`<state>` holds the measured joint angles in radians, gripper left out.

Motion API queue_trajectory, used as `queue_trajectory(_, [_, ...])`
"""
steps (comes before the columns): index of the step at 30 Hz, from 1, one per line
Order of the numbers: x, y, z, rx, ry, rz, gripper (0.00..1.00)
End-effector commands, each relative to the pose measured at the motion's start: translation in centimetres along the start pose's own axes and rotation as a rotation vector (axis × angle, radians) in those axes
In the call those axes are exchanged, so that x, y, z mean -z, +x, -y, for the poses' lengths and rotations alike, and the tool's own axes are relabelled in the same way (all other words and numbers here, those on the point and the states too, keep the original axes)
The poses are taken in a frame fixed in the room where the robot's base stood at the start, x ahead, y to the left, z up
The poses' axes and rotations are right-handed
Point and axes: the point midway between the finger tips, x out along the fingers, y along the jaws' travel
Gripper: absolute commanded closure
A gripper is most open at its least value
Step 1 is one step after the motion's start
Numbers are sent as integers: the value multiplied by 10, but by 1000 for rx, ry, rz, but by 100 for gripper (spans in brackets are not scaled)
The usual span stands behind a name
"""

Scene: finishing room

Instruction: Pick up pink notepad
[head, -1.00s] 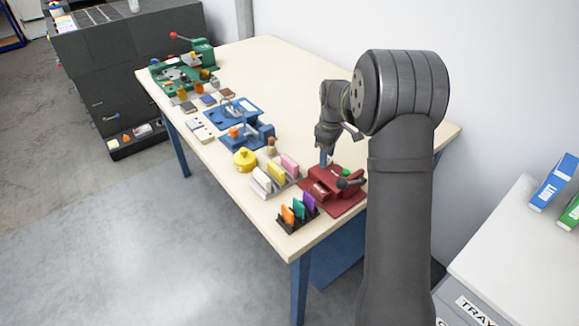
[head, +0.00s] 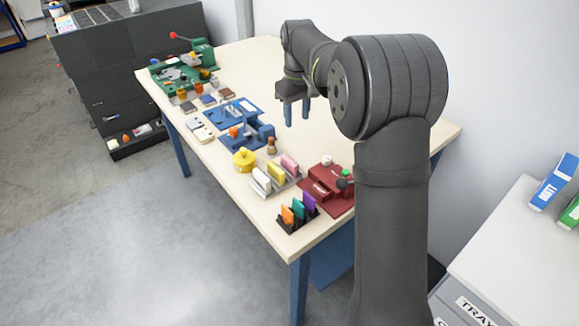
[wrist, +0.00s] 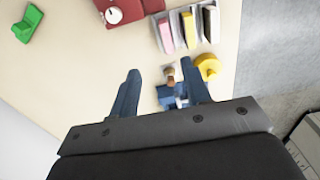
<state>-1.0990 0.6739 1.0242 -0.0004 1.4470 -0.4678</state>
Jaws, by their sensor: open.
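The pink notepad (head: 289,163) stands upright in a light grey rack (head: 279,187), at its far right end beside a yellow one (head: 276,173) and white ones (head: 261,179). In the wrist view the pink notepad (wrist: 166,34) is at the top centre, left of the yellow one (wrist: 189,30). My gripper (head: 297,114) is above the table, beyond the rack, fingers pointing down. In the wrist view my gripper (wrist: 163,90) is open with two blue fingers apart and nothing held between them.
A red device (head: 328,185) stands right of the rack, and a black holder with coloured cards (head: 298,213) is in front. A yellow round container (head: 244,160), a wooden-topped stamp (head: 271,146) and a blue device (head: 247,133) lie near. The table's back right is clear.

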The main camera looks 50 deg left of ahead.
Motion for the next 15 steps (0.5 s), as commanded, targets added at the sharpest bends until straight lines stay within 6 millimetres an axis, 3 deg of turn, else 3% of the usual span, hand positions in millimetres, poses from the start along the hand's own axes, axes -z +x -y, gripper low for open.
queue_trajectory(5, [0,27,1,1,-2,0,56])
queue_trajectory(15, [0,100,1,1,-4,0,56])
